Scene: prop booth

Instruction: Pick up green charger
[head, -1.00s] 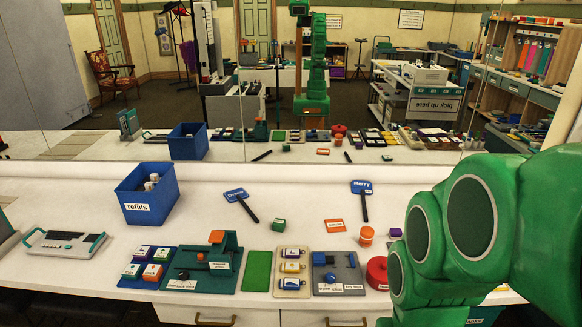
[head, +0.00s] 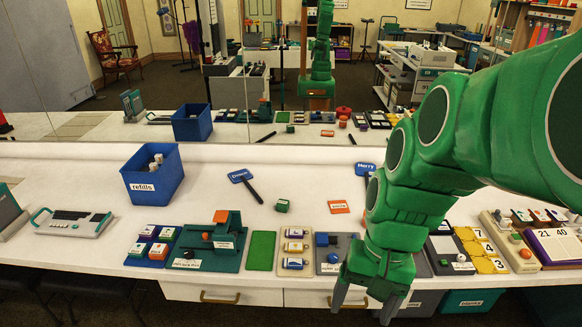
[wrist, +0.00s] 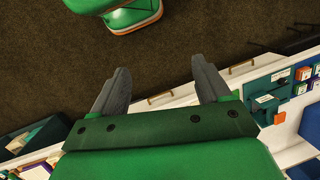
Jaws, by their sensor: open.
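A small green cube (head: 282,205) with a pale label sits alone on the middle of the white counter. A flat green pad (head: 261,250) lies nearer the front edge. I cannot tell for sure which green thing is the charger. My gripper (head: 362,302) is open and empty, pointing down in front of the counter's front edge, to the right of and nearer than both. In the wrist view my gripper (wrist: 160,72) has dark floor and the counter edge between its spread fingers.
A blue refills bin (head: 152,182) stands at back left. Two blue-headed paddles, one reading Merry (head: 366,168), lie on the counter. Trays, including one with a teal stand (head: 222,257), line the front edge. A mirror runs along the back. My arm hides part of the right side.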

